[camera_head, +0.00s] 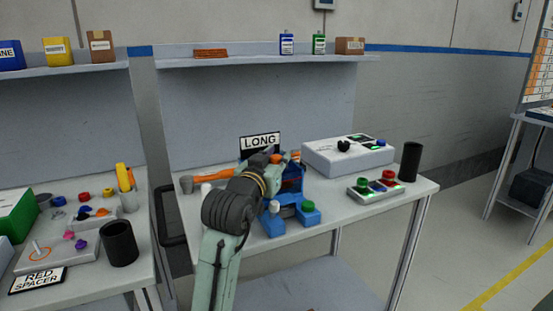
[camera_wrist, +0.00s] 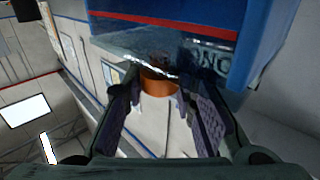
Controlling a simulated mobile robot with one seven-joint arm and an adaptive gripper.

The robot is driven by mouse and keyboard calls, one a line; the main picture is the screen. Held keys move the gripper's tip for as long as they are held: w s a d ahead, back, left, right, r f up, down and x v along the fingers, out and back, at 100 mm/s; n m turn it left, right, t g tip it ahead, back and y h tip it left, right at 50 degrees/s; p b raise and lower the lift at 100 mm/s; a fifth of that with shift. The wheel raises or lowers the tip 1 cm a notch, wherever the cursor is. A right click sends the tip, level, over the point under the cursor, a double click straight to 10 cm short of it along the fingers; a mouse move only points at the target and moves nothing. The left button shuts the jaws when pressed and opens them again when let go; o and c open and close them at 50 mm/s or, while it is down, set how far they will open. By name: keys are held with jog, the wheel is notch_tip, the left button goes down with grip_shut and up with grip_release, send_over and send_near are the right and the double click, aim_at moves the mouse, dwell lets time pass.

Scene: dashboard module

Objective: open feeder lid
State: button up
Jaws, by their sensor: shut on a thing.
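The feeder is a blue box-like unit (camera_head: 293,183) on the middle table, partly hidden behind my arm. In the wrist view the blue body (camera_wrist: 265,40) fills the top right. A clear, glossy panel, apparently the lid (camera_wrist: 190,50), shows there below a red strip. An orange knob (camera_wrist: 158,84) sits at the panel's edge. My gripper (camera_wrist: 160,92) has its two fingers on either side of this knob and is shut on it. In the head view my gripper (camera_head: 273,160) is at the feeder's top, its fingertips hard to make out.
A "LONG" sign (camera_head: 260,141) stands behind the feeder. A white control box (camera_head: 347,157), a button panel (camera_head: 375,188) and a black cup (camera_head: 411,162) are to the right. An orange-handled tool (camera_head: 213,175) lies to the left. Blue blocks (camera_head: 290,218) are at the front.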

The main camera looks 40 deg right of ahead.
grip_shut()
jog(key=shift+r, duration=0.1)
